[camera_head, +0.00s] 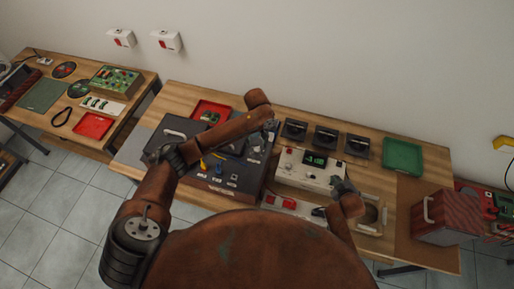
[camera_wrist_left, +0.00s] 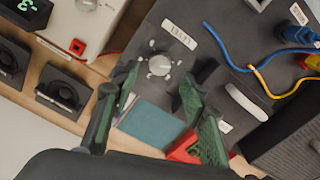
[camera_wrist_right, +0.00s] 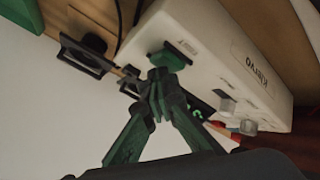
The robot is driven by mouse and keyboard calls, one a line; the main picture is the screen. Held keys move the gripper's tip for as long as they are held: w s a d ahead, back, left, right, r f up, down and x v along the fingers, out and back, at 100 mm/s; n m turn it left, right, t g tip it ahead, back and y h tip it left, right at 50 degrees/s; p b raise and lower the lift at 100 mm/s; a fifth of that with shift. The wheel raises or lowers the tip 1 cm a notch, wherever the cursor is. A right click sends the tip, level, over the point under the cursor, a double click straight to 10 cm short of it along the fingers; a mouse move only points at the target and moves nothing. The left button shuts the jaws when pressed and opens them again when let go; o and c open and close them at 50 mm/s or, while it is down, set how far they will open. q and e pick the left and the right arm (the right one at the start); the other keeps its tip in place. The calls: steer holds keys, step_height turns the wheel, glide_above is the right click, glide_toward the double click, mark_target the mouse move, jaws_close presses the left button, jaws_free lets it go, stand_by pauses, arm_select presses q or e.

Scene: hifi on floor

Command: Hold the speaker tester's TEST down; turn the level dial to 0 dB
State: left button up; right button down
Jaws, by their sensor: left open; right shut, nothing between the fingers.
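The white tester box (camera_head: 300,178) stands right of centre on the middle table, with a lit green display (camera_head: 315,160). In the right wrist view, a green rectangular key (camera_wrist_right: 178,54) sits on the white box beside a small label. My right gripper (camera_head: 338,186) is shut and empty, its tips (camera_wrist_right: 160,74) close to the key; I cannot tell whether they touch it. A grey round dial (camera_wrist_left: 159,65) with marks around it sits on a dark panel. My left gripper (camera_head: 270,126) is open, its fingers (camera_wrist_left: 158,73) either side of the dial in view, apparently not gripping it.
Blue and yellow cables (camera_wrist_left: 262,80) lie on the dark panel. Several black units (camera_head: 326,138) stand behind the tester. A green tray (camera_head: 403,157) lies at the right, and a red-striped box (camera_head: 446,216) stands at the front right.

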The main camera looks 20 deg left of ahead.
mark_target(257, 149)
arm_select(q)
step_height(257, 149, down, 5)
stand_by(0.3)
steer(key=shift+c, duration=0.3)
jaws_close()
